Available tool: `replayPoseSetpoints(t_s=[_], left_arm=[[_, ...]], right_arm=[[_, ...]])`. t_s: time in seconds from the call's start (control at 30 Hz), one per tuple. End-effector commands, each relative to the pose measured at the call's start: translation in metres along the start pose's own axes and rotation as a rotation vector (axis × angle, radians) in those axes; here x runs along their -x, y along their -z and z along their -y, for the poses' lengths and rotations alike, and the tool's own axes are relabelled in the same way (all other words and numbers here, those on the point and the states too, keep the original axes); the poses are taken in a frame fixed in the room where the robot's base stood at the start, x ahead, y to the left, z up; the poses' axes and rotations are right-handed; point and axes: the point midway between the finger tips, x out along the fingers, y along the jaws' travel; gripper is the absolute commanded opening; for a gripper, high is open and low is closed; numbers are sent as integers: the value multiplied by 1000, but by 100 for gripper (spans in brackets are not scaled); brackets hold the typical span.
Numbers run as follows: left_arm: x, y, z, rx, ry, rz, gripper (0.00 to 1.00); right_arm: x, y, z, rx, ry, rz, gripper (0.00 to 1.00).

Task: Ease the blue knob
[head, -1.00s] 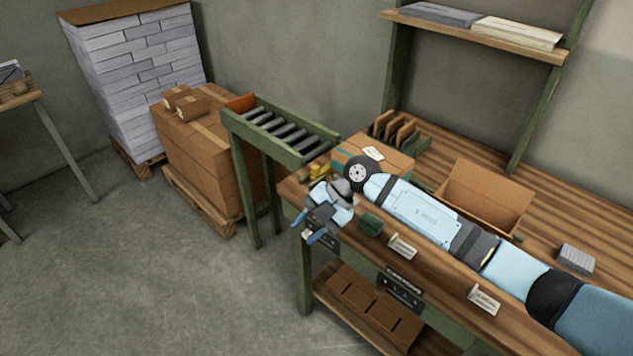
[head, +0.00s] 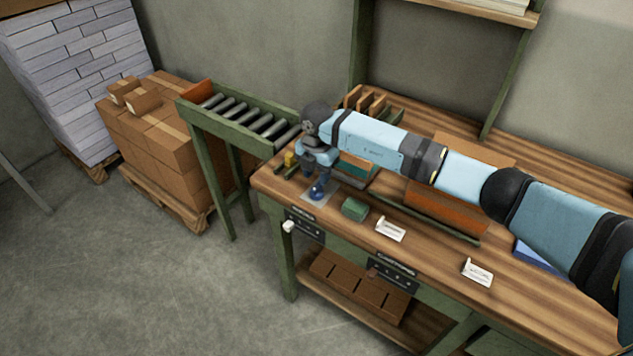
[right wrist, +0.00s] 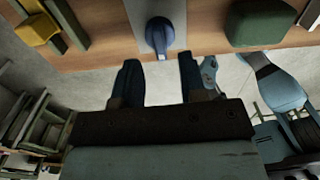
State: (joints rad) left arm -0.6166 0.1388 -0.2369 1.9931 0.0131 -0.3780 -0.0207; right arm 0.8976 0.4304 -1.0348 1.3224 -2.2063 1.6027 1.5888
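The blue knob (right wrist: 160,34) stands on a grey plate (right wrist: 176,10) near the bench's front left corner. My right gripper (right wrist: 159,80) is open and empty in the right wrist view. The knob is in front of the gap between its dark blue fingers, apart from both fingertips. In the head view the right gripper (head: 318,182) points down over the plate (head: 312,200) and partly hides the knob (head: 317,193). My left gripper is outside the head view. Light blue parts of mine show in the right wrist view, but I cannot tell the left gripper's state there.
A green block (head: 355,208) lies right of the plate, with white cards (head: 390,229) beyond it. A yellow piece (head: 290,160) is to the left. An orange-brown tray (head: 447,210) lies behind. A roller conveyor (head: 240,121) stands at the bench's left.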

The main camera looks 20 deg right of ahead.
Motion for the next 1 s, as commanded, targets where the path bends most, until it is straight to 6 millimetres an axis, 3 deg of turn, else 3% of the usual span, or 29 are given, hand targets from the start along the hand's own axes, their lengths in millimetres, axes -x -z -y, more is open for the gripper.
replayPoseSetpoints(t_s=[0.23,0.63,0.8,1.0], left_arm=[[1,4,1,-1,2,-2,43],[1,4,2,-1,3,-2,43],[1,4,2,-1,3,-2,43],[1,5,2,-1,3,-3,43]], right_arm=[[-34,0,0,0,0,-1,38],[-42,0,0,1,-2,-1,38],[-42,0,0,1,-2,-1,2],[-42,0,0,2,-2,-1,0]])
